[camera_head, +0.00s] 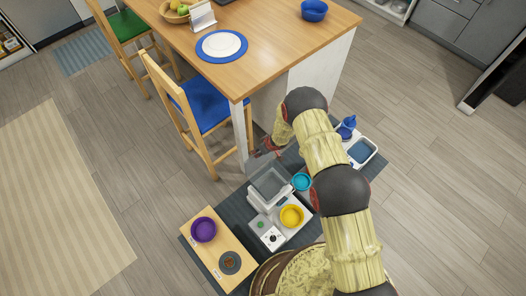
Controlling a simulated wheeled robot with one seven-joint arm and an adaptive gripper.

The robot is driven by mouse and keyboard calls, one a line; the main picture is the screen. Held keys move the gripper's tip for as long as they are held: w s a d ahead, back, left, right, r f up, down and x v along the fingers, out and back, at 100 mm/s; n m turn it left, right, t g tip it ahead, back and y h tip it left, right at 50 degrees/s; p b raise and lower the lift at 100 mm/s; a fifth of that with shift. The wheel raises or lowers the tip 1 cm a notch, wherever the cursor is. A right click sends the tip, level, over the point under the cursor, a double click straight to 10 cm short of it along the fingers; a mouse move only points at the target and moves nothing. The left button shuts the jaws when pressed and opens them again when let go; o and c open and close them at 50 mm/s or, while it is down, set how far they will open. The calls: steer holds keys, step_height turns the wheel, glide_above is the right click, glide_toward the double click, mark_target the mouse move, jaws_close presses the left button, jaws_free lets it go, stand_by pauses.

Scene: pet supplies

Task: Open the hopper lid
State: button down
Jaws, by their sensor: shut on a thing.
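The feeder (257,202) is a white and grey machine standing on the dark mat, with a grey, box-like hopper (270,184) at its top. A pale panel at the hopper's far edge looks like the hopper lid (259,165), tilted up, though it is small and partly hidden. My gripper (261,153) is at the far side of the hopper, just above this panel, with its dark fingers closed on what looks like the lid's edge. The exact contact is too small to see.
A yellow bowl (291,216) sits at the feeder's front and a cyan cup (302,181) beside it. A wooden board (212,256) holds a purple bowl (203,229). The table leg (240,135) and blue-seated chair (203,103) stand close behind my gripper.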

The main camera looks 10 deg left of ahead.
steer(key=shift+w+a+r, duration=0.25)
steer(key=shift+w, duration=0.05)
steer(key=c, duration=1.4)
jaws_free()
steer(key=o, duration=0.4)
steer(key=shift+s+d+f, duration=0.1)
steer(key=shift+s+f, duration=0.05)
steer(key=shift+s, duration=0.05)
steer(key=shift+o, duration=0.2)
steer(key=shift+d, duration=0.1)
steer(key=v, duration=1.2)
